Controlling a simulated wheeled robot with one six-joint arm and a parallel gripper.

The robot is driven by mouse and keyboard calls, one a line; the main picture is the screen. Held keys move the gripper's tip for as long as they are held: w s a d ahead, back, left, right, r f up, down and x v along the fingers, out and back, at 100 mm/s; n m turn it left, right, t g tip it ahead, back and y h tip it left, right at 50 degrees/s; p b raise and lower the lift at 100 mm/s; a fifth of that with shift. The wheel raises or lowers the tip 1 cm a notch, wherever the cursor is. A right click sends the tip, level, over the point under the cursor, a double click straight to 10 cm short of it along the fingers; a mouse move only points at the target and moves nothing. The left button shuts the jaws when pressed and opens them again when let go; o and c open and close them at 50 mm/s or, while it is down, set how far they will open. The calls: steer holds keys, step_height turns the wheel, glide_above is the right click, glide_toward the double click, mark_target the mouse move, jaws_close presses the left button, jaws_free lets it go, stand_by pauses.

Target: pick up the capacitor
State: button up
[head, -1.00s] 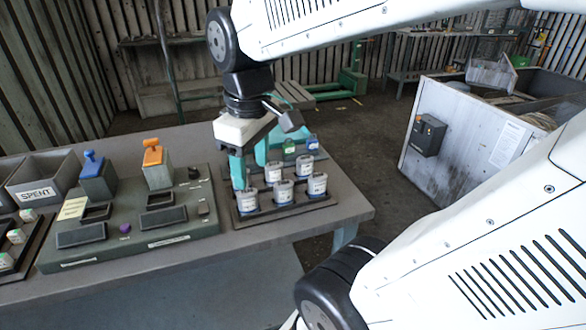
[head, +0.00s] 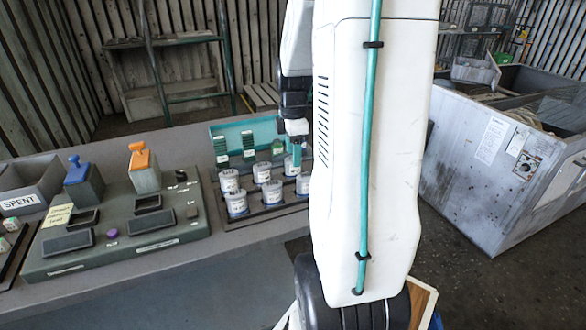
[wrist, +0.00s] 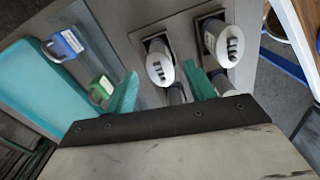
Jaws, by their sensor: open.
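Several white cylindrical capacitors with dark-marked labels stand upright in a dark rack (head: 262,218) on the bench, including a front-left capacitor (head: 236,203) and a front-middle one (head: 271,192). The rightmost is partly hidden by my arm. My gripper (head: 297,155) is over the rack's right rear side, mostly hidden behind my arm in the head view. In the wrist view my gripper (wrist: 160,72) has its two teal fingers apart, with one capacitor (wrist: 160,66) appearing between them. Another capacitor (wrist: 221,42) is right of the right finger. Nothing is visibly gripped.
A teal tray (wrist: 28,85) lies beside the rack, with a blue-tagged part (wrist: 66,44) and a green-tagged part (wrist: 101,88). Left on the bench is a grey test fixture (head: 110,215) with blue and orange levers, and a bin marked SPENT (head: 22,200). A large metal housing (head: 490,150) stands right.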

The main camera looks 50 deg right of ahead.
step_height(320, 180, down, 4)
steer(key=shift+s+d+r, duration=0.1)
steer(key=shift+r, duration=0.15)
steer(key=c, duration=0.9)
